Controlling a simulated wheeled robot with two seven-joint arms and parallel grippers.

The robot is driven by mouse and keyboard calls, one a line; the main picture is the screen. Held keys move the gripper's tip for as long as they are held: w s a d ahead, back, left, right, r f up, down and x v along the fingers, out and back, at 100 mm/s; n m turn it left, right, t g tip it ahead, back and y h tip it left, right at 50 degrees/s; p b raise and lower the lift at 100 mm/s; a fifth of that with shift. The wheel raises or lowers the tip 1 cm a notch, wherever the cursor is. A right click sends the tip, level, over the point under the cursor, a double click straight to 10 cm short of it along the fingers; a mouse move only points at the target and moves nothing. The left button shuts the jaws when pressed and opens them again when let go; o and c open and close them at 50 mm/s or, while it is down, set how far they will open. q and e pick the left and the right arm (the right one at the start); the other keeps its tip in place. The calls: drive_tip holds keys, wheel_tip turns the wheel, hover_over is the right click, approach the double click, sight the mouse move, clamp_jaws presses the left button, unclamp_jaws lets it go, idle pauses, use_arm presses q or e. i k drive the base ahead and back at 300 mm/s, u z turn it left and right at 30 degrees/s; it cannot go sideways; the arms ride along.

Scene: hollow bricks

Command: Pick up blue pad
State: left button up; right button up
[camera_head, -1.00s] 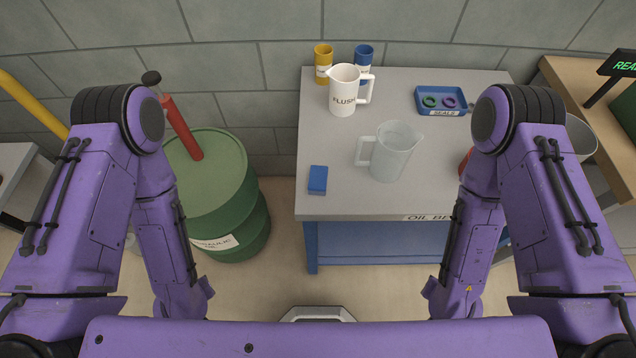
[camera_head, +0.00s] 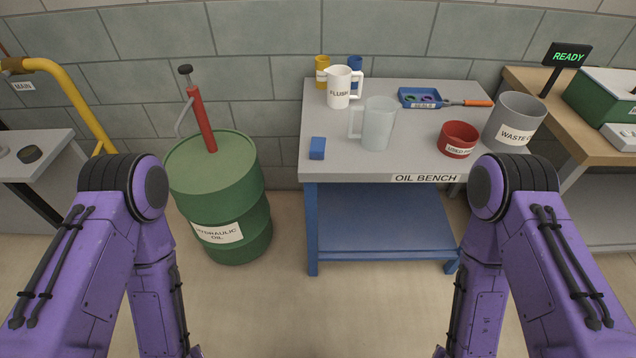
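The blue pad (camera_head: 317,148) is a small blue block on the front left corner of the grey oil bench (camera_head: 410,162). Nothing touches it. My two purple arms come in at the lower left and lower right, in front of the bench. Their forearms run down out of the picture, so both grippers are hidden below the bottom edge.
The floor (camera_head: 310,315) before the bench is clear.

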sight(317, 147)
drive_tip(key=u, duration=1.1)
drive_tip(key=k, duration=0.1)
drive_tip(key=z, duration=2.1)
drive_tip(key=i, duration=1.05)
drive_tip(key=u, duration=0.7)
